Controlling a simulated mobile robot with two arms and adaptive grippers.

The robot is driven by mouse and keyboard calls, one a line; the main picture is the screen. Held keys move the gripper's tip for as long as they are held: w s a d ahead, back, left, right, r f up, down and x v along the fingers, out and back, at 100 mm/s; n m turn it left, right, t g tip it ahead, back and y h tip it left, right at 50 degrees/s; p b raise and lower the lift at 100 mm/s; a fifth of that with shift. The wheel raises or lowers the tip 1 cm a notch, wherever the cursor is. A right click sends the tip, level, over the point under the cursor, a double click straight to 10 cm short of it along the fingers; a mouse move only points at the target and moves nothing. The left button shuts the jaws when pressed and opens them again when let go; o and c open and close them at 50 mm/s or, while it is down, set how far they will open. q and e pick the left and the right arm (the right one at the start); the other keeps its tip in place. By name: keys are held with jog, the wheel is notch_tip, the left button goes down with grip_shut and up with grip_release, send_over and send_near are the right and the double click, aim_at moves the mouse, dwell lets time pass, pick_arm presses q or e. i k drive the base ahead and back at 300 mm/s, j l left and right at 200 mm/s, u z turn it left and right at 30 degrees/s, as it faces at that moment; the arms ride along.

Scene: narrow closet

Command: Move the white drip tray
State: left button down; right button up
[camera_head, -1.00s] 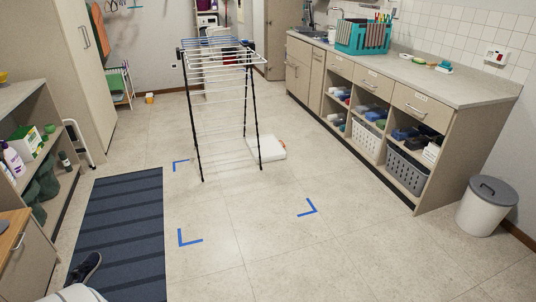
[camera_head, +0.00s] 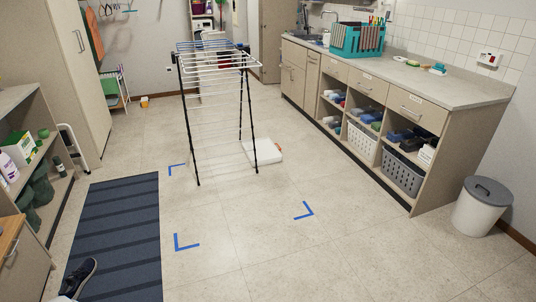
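The white drip tray (camera_head: 267,153) lies flat on the tiled floor, behind and right of the drying rack (camera_head: 215,68). The rack stands upright on thin dark legs, and one leg crosses in front of the tray. A small reddish spot shows by the tray's far right corner; I cannot tell what it is. Blue corner marks (camera_head: 187,242) are taped on the bare floor in front of the rack, with another mark near its left leg.
The middle floor is clear.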

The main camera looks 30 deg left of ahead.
aim_at(267, 152)
jog(key=i+j+u, duration=0.1)
jog(key=i+u, duration=0.4)
jog(key=i, duration=0.3)
jog(key=i+u, duration=0.1)
jog(key=i, duration=0.65)
jog(key=i+u, duration=0.15)
jog(key=i, duration=0.6)
jog(key=i+l+u, duration=0.1)
jog(key=i, duration=0.65)
jog(key=i+l, duration=0.1)
jog(key=i, duration=2)
jog(key=i+l+u, duration=0.1)
jog(key=i+u, duration=0.4)
jog(key=i, duration=0.95)
